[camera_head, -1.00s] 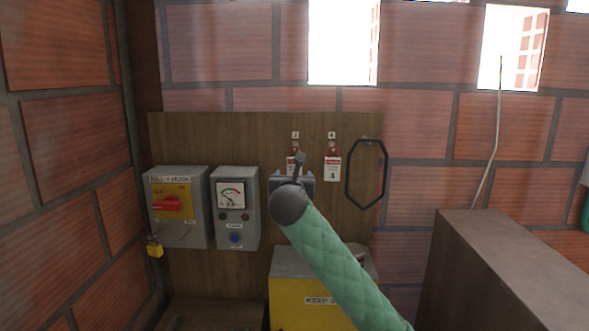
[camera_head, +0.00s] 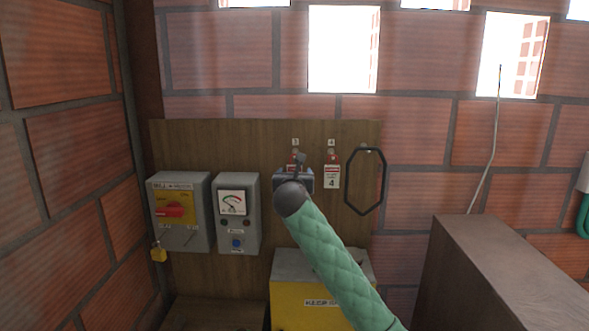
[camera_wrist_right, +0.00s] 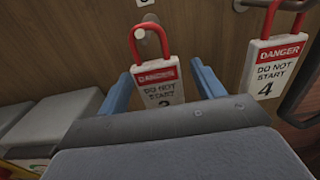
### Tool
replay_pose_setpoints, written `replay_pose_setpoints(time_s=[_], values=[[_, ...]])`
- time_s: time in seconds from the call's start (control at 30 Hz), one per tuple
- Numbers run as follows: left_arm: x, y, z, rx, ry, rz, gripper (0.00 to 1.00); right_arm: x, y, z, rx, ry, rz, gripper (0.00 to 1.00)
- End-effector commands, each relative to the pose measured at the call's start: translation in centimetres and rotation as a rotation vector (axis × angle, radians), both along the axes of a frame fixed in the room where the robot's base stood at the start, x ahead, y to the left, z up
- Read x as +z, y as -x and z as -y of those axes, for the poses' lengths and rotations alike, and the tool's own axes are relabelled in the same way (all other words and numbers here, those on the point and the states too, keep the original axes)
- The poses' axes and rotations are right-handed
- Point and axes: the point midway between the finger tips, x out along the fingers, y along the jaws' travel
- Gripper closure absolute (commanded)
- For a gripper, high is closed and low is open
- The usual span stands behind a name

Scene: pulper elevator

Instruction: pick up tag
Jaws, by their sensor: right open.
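A white danger tag (camera_wrist_right: 159,84) with a red shackle hangs on a peg at the board. In the wrist view it stands between the two blue fingers of my right gripper (camera_wrist_right: 163,76), which is open around it, not closed on it. The lower part of the tag and its number are partly hidden by the gripper body. A second tag, number 4 (camera_wrist_right: 270,70), hangs to the right; it also shows in the head view (camera_head: 332,177). In the head view my right gripper (camera_head: 294,176) covers most of the first tag. My left gripper is out of view.
A wooden board (camera_head: 210,145) carries a grey switch box (camera_head: 180,230) with a red knob and a meter box (camera_head: 237,222) to the left. A black loop (camera_head: 382,180) hangs right of the tags. A yellow box (camera_head: 290,300) stands below. A brown cabinet (camera_head: 500,260) stands at right.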

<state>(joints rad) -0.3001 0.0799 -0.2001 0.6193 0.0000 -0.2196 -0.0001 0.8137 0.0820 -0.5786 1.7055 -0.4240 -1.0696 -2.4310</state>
Motion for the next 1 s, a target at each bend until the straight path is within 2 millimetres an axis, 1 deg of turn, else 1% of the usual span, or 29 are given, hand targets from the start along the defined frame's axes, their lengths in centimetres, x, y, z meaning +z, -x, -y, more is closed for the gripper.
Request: replay_pose_setpoints(time_s=[0.03,0.13,0.4,0.47,0.6,0.63,0.67,1.0], values=[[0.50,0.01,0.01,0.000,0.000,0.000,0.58,0.16,-0.42,0.00,0.000,0.000,-0.001,0.33],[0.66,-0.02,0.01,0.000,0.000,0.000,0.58,0.02,-0.86,0.04,0.000,0.000,0.000,0.33],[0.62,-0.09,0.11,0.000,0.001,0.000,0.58,-0.10,-0.99,0.06,0.000,0.000,0.000,0.33],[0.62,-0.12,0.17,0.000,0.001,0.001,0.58,-0.09,-0.99,0.06,0.000,0.000,0.000,0.44],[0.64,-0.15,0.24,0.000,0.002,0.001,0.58,-0.08,-0.99,0.06,0.000,0.000,0.000,0.72],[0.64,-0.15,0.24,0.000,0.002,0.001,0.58,-0.08,-0.98,0.05,0.000,0.000,0.000,0.78],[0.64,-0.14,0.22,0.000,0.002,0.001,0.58,-0.08,-0.98,0.06,0.000,0.000,0.000,0.81],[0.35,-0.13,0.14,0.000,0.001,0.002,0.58,0.05,-0.99,0.05,0.000,0.000,0.002,0.81]])
